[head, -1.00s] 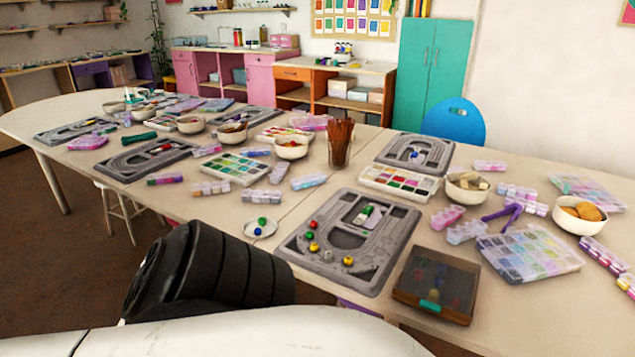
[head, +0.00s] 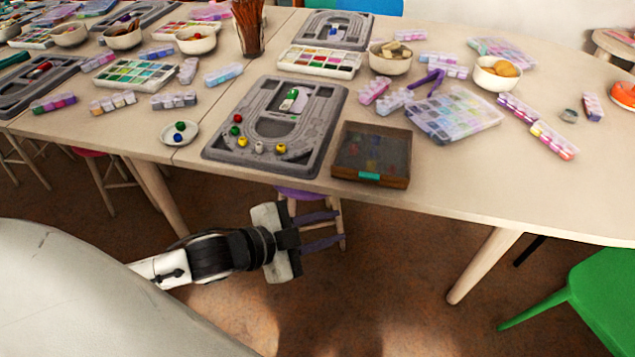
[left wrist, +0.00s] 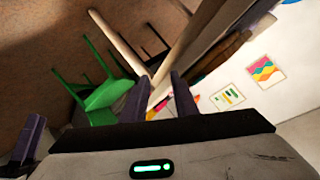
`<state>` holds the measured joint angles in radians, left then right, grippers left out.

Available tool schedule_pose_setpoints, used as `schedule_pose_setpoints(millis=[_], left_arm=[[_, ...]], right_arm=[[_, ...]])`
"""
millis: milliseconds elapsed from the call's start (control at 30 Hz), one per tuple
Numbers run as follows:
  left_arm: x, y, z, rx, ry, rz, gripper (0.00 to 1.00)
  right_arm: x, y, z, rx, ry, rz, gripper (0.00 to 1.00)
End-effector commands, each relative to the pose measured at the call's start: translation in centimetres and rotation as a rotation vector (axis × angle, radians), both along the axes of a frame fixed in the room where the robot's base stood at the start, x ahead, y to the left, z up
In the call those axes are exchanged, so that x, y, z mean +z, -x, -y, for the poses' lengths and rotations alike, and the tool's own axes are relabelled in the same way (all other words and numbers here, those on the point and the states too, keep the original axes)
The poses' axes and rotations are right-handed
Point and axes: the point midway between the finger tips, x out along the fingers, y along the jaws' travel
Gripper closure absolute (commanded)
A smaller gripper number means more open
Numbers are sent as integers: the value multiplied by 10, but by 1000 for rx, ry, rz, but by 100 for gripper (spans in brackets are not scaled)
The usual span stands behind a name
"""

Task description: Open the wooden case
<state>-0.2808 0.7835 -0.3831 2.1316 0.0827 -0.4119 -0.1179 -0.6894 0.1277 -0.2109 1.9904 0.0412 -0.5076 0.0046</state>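The wooden case (head: 371,153) lies on the table near its front edge, right of the grey bead board. It has brown wooden sides, a dark see-through lid and a teal latch (head: 369,176) on its front. The lid is shut, and small coloured things show dimly through it. My left gripper (head: 337,229) is below and in front of the table edge, apart from the case. Its two fingers are spread with nothing between them. The fingers also show in the left wrist view (left wrist: 153,92). My right gripper is not in view.
The grey bead board (head: 225,139) with several beads is left of the case. A clear bead organiser (head: 455,113) is behind and right of it. The table's front edge (head: 480,212) stands between my gripper and the tabletop. A green chair (head: 600,300) is at the lower right.

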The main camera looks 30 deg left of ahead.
Motion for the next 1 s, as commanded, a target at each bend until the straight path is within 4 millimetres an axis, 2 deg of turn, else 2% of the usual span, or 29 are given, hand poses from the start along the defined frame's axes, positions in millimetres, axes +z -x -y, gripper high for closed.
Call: schedule_pose_setpoints(millis=[33,100,200,400,667,1000], left_arm=[[16,-11,-7,-62,-81,64,73],[37,-19,-13,-130,-171,131,73],[59,-26,-21,-201,-279,200,73],[82,-31,-30,-265,-391,263,73],[81,-45,-26,-265,-400,271,73],[59,-90,1,-268,-398,270,73]], right_arm=[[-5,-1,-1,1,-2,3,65],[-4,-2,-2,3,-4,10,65],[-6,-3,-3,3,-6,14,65],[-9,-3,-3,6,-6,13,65],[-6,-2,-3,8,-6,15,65],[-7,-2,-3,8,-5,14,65]])
